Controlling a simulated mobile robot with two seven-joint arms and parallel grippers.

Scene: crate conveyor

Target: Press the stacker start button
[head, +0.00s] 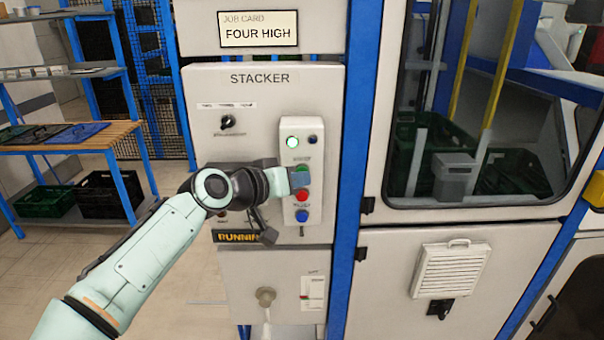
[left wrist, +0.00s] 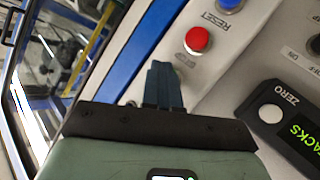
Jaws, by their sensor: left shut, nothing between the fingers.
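The stacker control panel (head: 258,130) stands in front of me. Its raised button box (head: 291,133) carries a green button (head: 302,168), a red button (head: 302,196) and a blue button (head: 302,216) in a column. My left gripper (head: 299,179) is shut and empty, its tips at the green button and covering part of it. I cannot tell whether they touch it. In the left wrist view the closed fingers (left wrist: 163,85) point at the box; the red button (left wrist: 197,40) shows beside them and the green one is hidden. My right gripper is out of view.
A white lit lamp (head: 292,142) is on the box. A selector knob (head: 227,121) and an amber "RUNNIN…" display (head: 238,237), partly covered by my gripper, are on the panel. A job card (head: 258,30) reads "FOUR HIGH". A blue post (head: 350,150) stands right of the panel.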

